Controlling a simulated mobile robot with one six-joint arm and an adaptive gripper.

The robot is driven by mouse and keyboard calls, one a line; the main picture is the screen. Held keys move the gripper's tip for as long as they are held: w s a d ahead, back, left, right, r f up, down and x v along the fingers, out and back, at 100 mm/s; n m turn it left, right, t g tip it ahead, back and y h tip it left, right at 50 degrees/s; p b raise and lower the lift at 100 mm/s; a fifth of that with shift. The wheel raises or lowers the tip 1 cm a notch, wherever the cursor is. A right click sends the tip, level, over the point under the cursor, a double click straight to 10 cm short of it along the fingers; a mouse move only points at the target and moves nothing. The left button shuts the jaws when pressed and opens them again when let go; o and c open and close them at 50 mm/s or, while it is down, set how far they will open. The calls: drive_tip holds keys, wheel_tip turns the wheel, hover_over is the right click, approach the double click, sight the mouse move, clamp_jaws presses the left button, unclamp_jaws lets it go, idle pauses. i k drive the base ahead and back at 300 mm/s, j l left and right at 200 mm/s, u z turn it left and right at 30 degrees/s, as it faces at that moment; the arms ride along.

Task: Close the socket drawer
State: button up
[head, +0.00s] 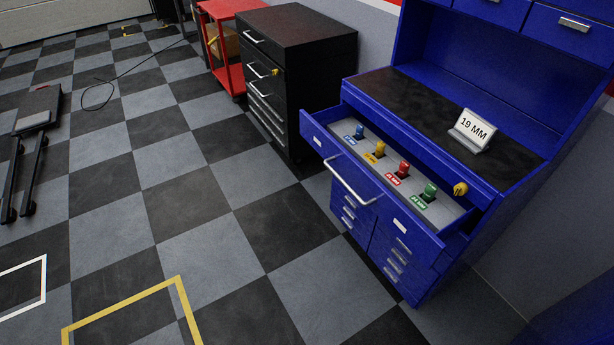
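The socket drawer (371,190) is the top drawer of the blue workbench cabinet (357,95) at the right in the head view. It is pulled out, with its silver bar handle (350,181) facing the floor at the left. Inside stand a blue socket (359,132), a yellow one (380,150), a red one (403,168) and a green one (430,192), each by a coloured label. My gripper is not in view.
A "19 MM" sign (473,130) stands on the dark bench top. A black drawer cabinet (302,72) and a red cart (226,50) stand further back. A dark creeper-like object (37,110) is at the left. The checkered floor before the drawer is clear. A cable (118,78) lies farther back.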

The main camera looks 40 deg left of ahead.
sight(423, 228)
drive_tip(key=u, duration=1.25)
drive_tip(key=i+j+z, duration=0.1)
drive_tip(key=i, duration=0.25)
drive_tip(key=j, duration=0.1)
